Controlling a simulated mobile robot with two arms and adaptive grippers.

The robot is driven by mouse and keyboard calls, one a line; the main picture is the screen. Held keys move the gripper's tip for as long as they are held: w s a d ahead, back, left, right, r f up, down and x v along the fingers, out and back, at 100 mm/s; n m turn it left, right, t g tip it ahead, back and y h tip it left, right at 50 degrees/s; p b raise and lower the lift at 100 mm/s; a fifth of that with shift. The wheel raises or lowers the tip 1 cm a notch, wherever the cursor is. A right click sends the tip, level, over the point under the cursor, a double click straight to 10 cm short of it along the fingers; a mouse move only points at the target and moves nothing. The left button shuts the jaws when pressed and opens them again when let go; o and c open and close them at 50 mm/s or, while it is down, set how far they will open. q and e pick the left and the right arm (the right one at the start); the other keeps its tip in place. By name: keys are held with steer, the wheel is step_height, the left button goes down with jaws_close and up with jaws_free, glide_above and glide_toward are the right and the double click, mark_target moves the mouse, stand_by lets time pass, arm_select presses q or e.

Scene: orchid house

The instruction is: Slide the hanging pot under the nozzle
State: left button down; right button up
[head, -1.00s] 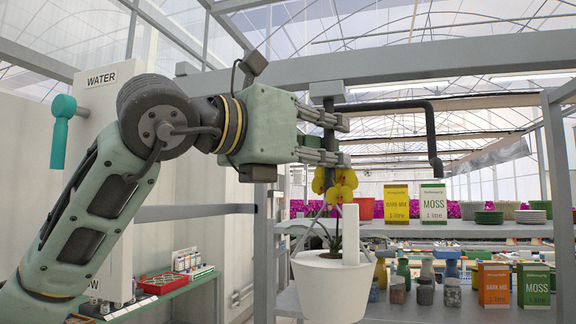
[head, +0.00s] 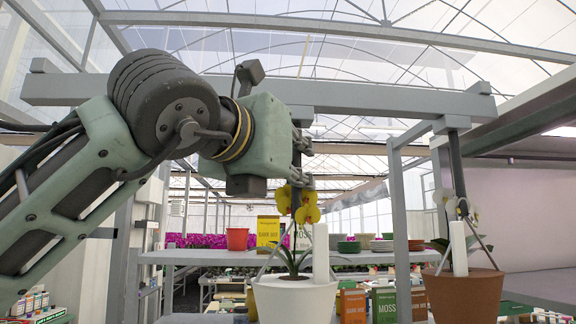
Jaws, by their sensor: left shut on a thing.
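A white pot (head: 285,303) with a yellow orchid (head: 306,204) hangs from the overhead rail (head: 380,98) by a dark hanger. A white upright tag (head: 321,255) stands at its right side. My left gripper (head: 305,165) comes in from the left and is shut on the hanger, above the flowers; the fingers partly hide it. The pot hangs upright below the gripper. I cannot make out the nozzle in the current view. My right gripper is not in view.
A terracotta pot (head: 465,297) with a pale orchid hangs from the same rail at the right. Behind are a grey shelf (head: 210,257) with a red pot (head: 237,238), a yellow box (head: 268,230) and bowls. A grey post (head: 399,210) stands between the pots.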

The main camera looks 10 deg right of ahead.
arm_select(q)
steer(key=shift+d, duration=0.1)
steer(key=c, duration=1.8)
jaws_free()
steer(key=shift+d, duration=0.25)
steer(key=shift+o, duration=0.2)
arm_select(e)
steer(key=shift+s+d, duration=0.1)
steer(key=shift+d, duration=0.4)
arm_select(q)
steer(key=shift+a, duration=0.15)
steer(key=v, duration=1.2)
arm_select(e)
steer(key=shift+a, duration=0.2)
